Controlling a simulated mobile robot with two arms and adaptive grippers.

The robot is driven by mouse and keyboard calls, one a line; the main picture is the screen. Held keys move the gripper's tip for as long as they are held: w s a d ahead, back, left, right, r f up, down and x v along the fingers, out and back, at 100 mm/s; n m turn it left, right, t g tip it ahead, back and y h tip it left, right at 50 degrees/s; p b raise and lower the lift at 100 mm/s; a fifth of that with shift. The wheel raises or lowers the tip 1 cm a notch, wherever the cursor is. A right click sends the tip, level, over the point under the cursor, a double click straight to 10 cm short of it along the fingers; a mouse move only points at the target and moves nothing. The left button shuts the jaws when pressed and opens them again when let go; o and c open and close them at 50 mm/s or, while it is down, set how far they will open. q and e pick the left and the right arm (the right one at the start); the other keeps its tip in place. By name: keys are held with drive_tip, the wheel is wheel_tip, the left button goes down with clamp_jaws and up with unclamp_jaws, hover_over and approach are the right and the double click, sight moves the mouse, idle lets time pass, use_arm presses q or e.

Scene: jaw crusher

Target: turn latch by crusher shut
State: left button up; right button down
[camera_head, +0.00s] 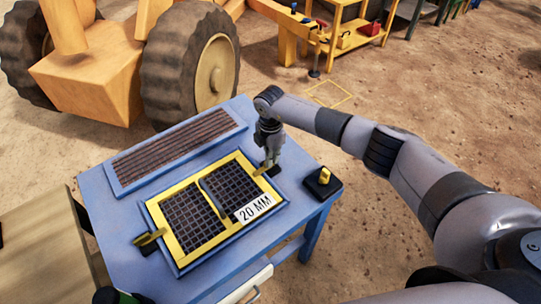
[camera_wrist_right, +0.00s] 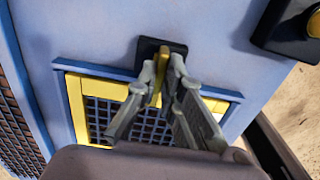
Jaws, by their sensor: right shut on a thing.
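A blue table (camera_head: 105,205) carries a yellow-framed screen (camera_head: 160,222) with dark mesh and a "20 MM" label (camera_head: 255,208). A latch on a dark base (camera_wrist_right: 147,48) sits at the screen's edge, with a yellow handle (camera_wrist_right: 158,80). My right gripper (camera_head: 270,166) is at this latch. In the wrist view its fingers (camera_wrist_right: 165,68) are shut on the yellow handle and hide part of it. A second yellow latch (camera_head: 150,238) stands at the screen's opposite end. My left gripper is not in view.
A black block with a yellow knob (camera_head: 324,176) stands at the table's right corner, close to my right gripper. A long dark grate in a blue frame (camera_head: 178,147) lies behind the screen. A large-wheeled yellow machine (camera_head: 95,85) stands behind the table.

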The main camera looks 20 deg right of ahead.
idle(0.3)
drive_tip(key=c, duration=1.7)
unclamp_jaws()
wheel_tip(320, 180, up, 12)
